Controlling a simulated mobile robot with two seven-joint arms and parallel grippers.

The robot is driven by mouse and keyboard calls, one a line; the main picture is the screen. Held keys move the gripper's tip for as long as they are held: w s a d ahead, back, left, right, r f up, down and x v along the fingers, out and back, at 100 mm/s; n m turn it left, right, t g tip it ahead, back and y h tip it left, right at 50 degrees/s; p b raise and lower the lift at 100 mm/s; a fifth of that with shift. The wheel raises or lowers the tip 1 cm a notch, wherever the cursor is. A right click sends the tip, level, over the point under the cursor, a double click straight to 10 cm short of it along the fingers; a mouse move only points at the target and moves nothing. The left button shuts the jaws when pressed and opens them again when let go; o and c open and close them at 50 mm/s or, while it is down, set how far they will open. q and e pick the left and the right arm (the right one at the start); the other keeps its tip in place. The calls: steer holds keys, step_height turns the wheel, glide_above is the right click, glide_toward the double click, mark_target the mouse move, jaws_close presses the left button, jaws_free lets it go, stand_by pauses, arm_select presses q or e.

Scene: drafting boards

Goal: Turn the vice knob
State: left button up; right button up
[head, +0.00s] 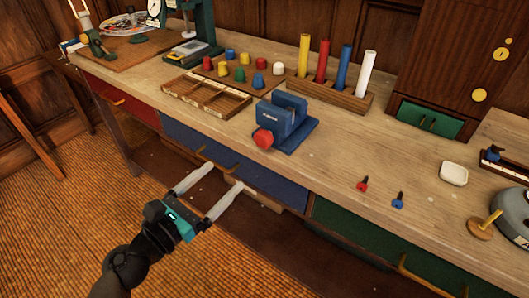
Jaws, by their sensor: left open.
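The blue vice (284,123) stands near the front edge of the wooden workbench, at the middle of the head view. Its red knob (263,138) faces the front left. My left gripper (216,175) is open and empty, with its two pale fingers apart. It is in front of the bench's blue drawer, below and to the left of the knob, and does not touch the vice. My right gripper does not show.
A wooden divided tray (207,96) lies left of the vice. Coloured pegs stand behind it, and a rack (335,95) holds upright coloured rods. Small red (362,185) and blue (398,201) pieces lie to the right. Drawer handles stick out along the bench front.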

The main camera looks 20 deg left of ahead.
arm_select(q)
steer(key=p, duration=0.1)
glide_toward(260, 141)
steer(key=w, duration=0.2)
steer(key=x, duration=0.7)
steer(key=shift+w+d+r, duration=0.1)
steer(key=shift+d, duration=0.35)
steer(key=shift+w+d, duration=0.15)
steer(key=shift+w, duration=0.25)
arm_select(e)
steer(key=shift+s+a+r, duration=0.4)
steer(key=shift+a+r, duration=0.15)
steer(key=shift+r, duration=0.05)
arm_select(q)
steer(key=shift+c, duration=0.2)
steer(key=c, duration=1.3)
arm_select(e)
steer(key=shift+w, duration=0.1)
arm_select(q)
steer(key=shift+m, duration=0.3)
